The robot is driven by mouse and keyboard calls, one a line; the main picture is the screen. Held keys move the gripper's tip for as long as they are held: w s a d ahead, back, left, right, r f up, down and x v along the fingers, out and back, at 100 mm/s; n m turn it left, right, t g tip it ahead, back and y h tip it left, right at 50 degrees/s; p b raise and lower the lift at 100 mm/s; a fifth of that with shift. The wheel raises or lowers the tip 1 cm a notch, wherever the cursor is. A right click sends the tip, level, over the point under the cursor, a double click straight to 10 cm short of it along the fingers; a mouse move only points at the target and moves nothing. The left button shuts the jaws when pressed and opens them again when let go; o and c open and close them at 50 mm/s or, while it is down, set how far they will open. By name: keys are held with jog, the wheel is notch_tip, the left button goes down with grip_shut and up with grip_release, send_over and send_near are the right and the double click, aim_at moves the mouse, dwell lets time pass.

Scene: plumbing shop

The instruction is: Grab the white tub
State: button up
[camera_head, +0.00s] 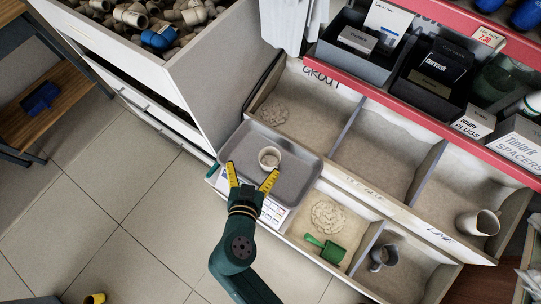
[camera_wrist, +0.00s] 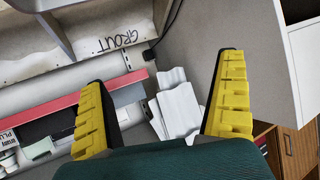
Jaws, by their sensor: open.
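A small round white tub (camera_head: 269,158) shows in the head view over the grey tray (camera_head: 300,191), near the tray's middle. Its inside looks beige. My gripper (camera_head: 252,172) is open, with yellow fingers spread apart over the tray's near left part. The tub appears just beyond the fingertips, nearer the right finger; I cannot tell the height gap. In the wrist view the open fingers (camera_wrist: 165,70) have no tub between them, and the tub does not show there. A second whitish cup (camera_head: 478,222) lies tilted in the far right bin.
Bins of powder surround the tray; one is marked GROUT (camera_head: 321,78). A green scoop (camera_head: 326,249) and a grey cup (camera_head: 383,257) are in the near bins. A red-edged shelf (camera_head: 400,118) holds boxes behind. A tall grey panel (camera_head: 215,75) stands left.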

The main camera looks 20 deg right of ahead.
jog(key=b, duration=0.6)
send_near(267, 170)
jog(key=s+a+r, duration=0.1)
jog(key=a, duration=0.1)
jog(key=shift+g+h, duration=0.3)
jog(key=shift+h, duration=0.2)
jog(key=b+x, duration=0.3)
jog(key=x, duration=0.7)
jog(key=shift+d+f, duration=0.2)
jog(key=shift+d, duration=0.05)
jog(key=b+x, duration=0.1)
jog(key=x, duration=0.1)
jog(key=b+x, duration=0.1)
jog(key=x, duration=0.1)
jog(key=b+x, duration=0.1)
jog(key=x, duration=0.1)
jog(key=shift+w+r, duration=0.15)
jog(key=shift+r, duration=0.1)
jog(key=shift+c, duration=0.2)
jog(key=c, duration=1.1)
